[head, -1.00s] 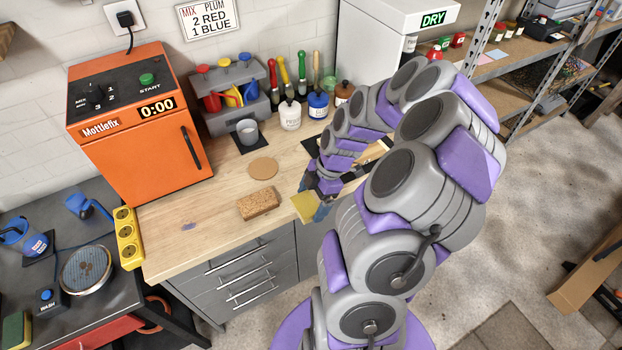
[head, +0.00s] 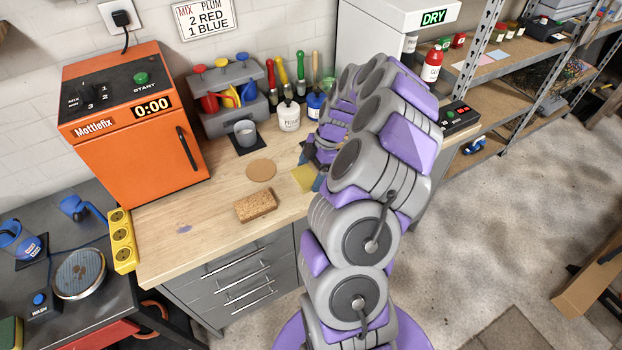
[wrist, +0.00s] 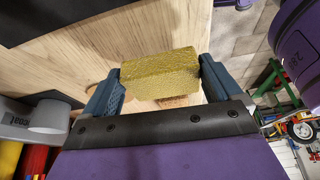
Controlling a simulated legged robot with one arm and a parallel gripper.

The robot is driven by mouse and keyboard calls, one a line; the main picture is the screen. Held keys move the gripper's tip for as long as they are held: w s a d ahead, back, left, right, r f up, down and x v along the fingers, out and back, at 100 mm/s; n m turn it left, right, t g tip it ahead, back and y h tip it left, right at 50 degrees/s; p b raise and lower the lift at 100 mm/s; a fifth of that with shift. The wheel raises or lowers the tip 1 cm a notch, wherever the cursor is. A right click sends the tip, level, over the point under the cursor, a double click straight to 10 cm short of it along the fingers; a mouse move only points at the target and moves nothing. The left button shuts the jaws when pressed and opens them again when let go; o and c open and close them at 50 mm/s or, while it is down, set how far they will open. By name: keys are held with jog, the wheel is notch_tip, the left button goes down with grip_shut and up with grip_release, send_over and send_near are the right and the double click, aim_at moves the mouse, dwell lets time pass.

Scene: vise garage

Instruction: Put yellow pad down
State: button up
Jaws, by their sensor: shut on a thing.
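The yellow pad (wrist: 160,74) is a rough yellow block between the two fingers of my gripper (wrist: 163,88) in the wrist view. My gripper is shut on it. In the head view the pad (head: 304,178) shows at the end of my arm, over the right part of the wooden worktop (head: 215,195). My arm hides part of the gripper there. I cannot tell whether the pad touches the wood.
A brown cork block (head: 255,206) and a round cork mat (head: 261,170) lie left of the pad. A grey cup (head: 246,133), a white bottle (head: 289,117) and a blue bottle (head: 315,103) stand behind. The orange machine (head: 140,130) stands left. The worktop's front left is mostly clear.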

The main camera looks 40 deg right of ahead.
aim_at(313, 173)
jog(key=shift+a+f+b, duration=0.15)
jog(key=shift+f+b, duration=0.15)
jog(key=shift+f, duration=1.1)
jog(key=shift+f, duration=0.1)
jog(key=o, duration=0.7)
